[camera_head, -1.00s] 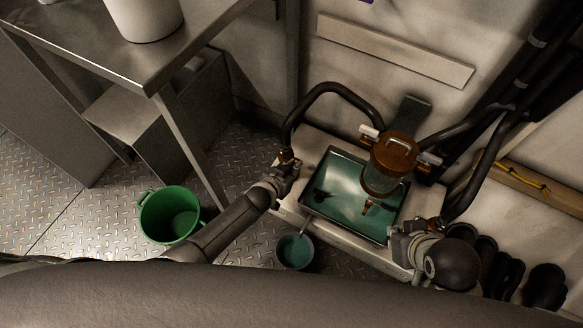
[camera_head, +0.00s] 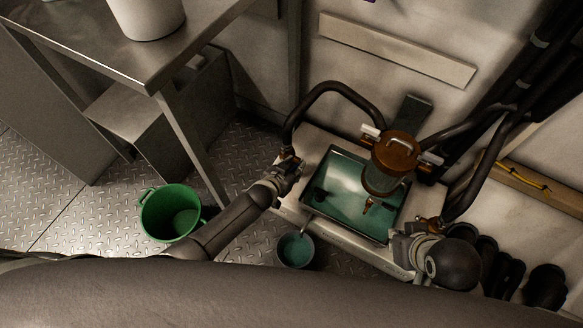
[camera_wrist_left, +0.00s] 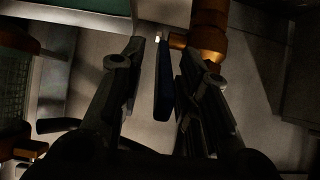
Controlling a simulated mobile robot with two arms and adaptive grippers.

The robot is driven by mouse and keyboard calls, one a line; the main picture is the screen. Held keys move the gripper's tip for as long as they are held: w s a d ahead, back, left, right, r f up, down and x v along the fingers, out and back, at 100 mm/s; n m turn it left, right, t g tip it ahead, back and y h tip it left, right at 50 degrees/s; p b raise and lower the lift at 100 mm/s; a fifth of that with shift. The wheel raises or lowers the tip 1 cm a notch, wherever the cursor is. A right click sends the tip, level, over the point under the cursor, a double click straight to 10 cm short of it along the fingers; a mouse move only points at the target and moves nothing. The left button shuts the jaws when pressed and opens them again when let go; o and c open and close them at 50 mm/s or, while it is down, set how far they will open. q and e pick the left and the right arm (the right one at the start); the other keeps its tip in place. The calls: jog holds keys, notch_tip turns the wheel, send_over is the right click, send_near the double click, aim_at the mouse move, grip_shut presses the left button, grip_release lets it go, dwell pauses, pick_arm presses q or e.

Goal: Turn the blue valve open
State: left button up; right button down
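The blue valve handle (camera_wrist_left: 163,82) shows as a narrow, dark blue lever in the left wrist view, beside a copper-coloured pipe fitting (camera_wrist_left: 208,32). My left gripper (camera_wrist_left: 162,62) is open, with one finger on each side of the handle and narrow gaps visible. In the head view my left gripper (camera_head: 291,168) is at the left corner of the chiller frame (camera_head: 372,254), by the end of a black hose; the handle is hidden there. My right gripper (camera_head: 405,245) is by the copper fitting at the frame's right side; its fingers are too unclear to read.
A tray of green liquid (camera_head: 340,212) lies in the frame, below a copper-topped glass vessel (camera_head: 392,165). A green bucket (camera_head: 170,213) and a small cup of liquid (camera_head: 295,250) stand on the floor. A metal table (camera_head: 185,50) stands at upper left. Black hoses (camera_head: 328,88) arch over the frame.

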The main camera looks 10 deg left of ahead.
pick_arm(q)
jog(key=shift+s, duration=0.1)
jog(key=v, duration=1.2)
